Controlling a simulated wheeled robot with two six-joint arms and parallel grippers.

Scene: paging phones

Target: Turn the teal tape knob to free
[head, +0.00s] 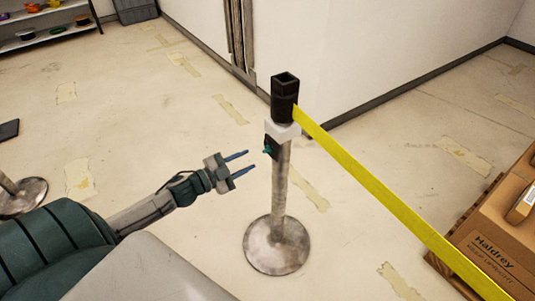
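The teal knob (267,149) is a small piece on the left side of a dark box (271,146) below the head of a metal post (279,190). The post has a black top (285,98) and a white collar (283,131). A yellow tape (390,203) runs from the black top down to the lower right. My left gripper (242,163) is open and empty, with two blue fingers pointing right toward the post. Its tips are a short way left of the knob and do not appear to touch it. My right gripper is not in view.
The post's round base (276,245) stands on the pale floor. Cardboard boxes (500,225) sit on a pallet at right. Another post base (22,197) stands at far left. A shelf (45,22) is at upper left. A white wall corner (310,50) rises behind the post.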

